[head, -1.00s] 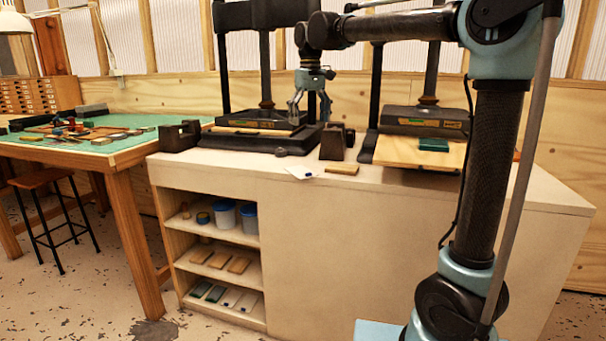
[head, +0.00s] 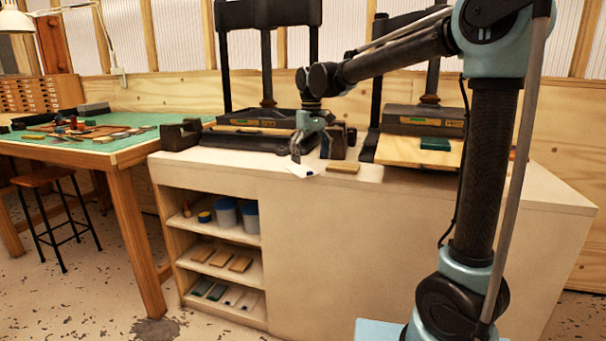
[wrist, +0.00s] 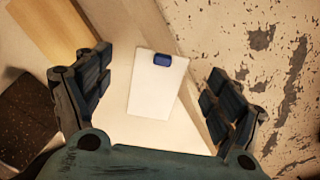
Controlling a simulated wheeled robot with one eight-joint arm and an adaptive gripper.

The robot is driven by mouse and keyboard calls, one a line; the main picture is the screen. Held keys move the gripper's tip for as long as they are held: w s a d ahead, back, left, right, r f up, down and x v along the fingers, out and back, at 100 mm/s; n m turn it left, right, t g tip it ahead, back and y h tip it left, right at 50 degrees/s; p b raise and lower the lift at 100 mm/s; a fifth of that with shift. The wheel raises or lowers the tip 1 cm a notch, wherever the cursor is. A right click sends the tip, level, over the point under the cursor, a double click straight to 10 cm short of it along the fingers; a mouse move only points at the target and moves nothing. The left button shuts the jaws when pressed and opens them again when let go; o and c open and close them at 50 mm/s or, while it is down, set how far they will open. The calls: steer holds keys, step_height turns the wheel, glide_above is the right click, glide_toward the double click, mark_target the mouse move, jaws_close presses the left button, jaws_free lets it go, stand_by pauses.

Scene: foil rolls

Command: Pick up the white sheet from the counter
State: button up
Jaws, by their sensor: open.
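The white sheet (head: 302,171) lies flat near the front edge of the counter (head: 400,205), with a small blue piece on one end. In the wrist view the white sheet (wrist: 155,95) shows between my fingers, with the blue piece (wrist: 162,60) at its far end. My gripper (head: 296,156) is open and empty, just above the sheet in the head view. In the wrist view my gripper's fingers (wrist: 160,97) stand apart on either side of the sheet. I cannot tell the exact gap to the counter.
A wooden block (head: 343,167) lies right of the sheet. Dark blocks (head: 337,141) and a press (head: 258,130) stand behind it. A second press holds a board (head: 400,156) with a green block (head: 435,144). The counter's front edge drops to the floor.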

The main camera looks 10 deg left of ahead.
mark_target(302, 169)
steer(key=shift+s+f, duration=0.1)
steer(key=shift+f, duration=2.05)
steer(key=c, duration=1.9)
steer(key=shift+c, duration=0.3)
